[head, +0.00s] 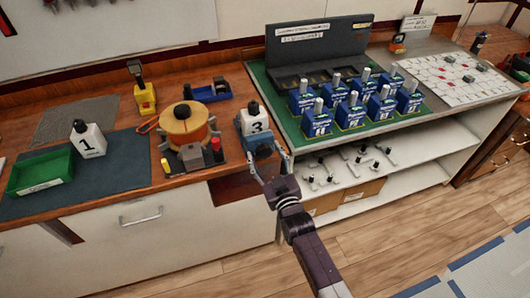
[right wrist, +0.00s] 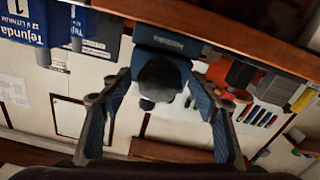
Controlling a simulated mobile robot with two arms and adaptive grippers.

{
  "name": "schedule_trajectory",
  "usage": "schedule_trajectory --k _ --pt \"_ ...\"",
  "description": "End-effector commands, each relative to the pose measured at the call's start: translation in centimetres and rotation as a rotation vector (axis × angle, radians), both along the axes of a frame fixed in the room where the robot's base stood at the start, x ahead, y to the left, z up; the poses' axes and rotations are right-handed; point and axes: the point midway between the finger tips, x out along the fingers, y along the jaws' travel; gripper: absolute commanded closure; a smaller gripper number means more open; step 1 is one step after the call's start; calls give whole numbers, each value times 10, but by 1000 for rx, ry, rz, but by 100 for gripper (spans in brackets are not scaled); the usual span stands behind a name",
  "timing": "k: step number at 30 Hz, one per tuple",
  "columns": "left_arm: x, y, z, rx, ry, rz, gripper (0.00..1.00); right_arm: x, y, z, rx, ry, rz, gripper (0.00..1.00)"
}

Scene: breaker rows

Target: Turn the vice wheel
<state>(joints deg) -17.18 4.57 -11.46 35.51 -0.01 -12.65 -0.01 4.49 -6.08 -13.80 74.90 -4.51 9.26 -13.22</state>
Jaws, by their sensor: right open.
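The blue vice (head: 262,147) is at the front edge of the wooden bench, beside the white block marked 3 (head: 254,126). My right gripper (head: 268,163) is in front of the vice. In the right wrist view, the blue vice body (right wrist: 168,38) shows at the top, with its dark round wheel (right wrist: 160,78) below it. The wheel lies between the two spread fingers of my right gripper (right wrist: 160,100), with gaps on both sides. The gripper is open and holds nothing. In the head view the wheel is too small to make out clearly. My left gripper is not in view.
A round wooden spool (head: 187,125) stands left of the vice. A green-topped table with several blue boxes (head: 350,114) is to the right. A green bin (head: 40,172) and a block marked 1 (head: 88,139) sit on a dark mat at left.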

Motion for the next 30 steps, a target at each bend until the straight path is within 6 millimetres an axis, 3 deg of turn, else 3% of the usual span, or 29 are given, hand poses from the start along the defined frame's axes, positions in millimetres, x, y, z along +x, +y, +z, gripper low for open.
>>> schedule_trajectory --k 10,21,30 --pt "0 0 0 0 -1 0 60 4 1 0 0 0 0 44" --pt "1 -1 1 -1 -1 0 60 3 1 0 0 1 0 85" --pt "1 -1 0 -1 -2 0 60 3 1 0 35 11 0 87"
